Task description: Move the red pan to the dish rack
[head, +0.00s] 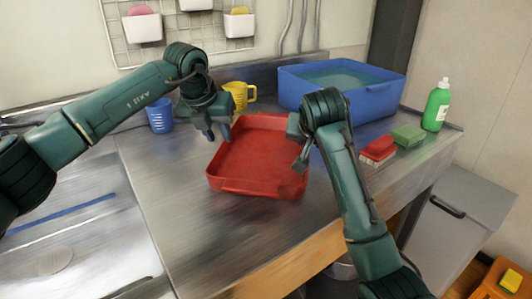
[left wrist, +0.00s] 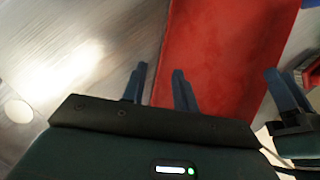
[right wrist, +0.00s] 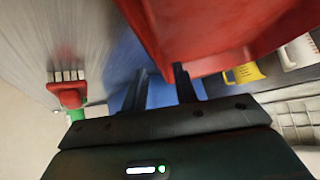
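The red pan (head: 250,165), a shallow rectangular tray, lies on the steel counter in the head view. It also shows in the left wrist view (left wrist: 225,50) and the right wrist view (right wrist: 205,30). My left gripper (head: 217,134) is at the pan's left rim. Its fingers (left wrist: 158,85) are apart, and the rim appears between them. My right gripper (head: 299,158) is at the pan's right rim. I cannot tell whether either touches the pan. I see no clear dish rack.
A blue basin of water (head: 385,93) stands behind right. A yellow mug (head: 238,95) and blue cup (head: 160,118) stand behind left. A red brush (head: 377,150), green sponge (head: 408,134) and green bottle (head: 437,107) are right. The counter in front of the pan is clear.

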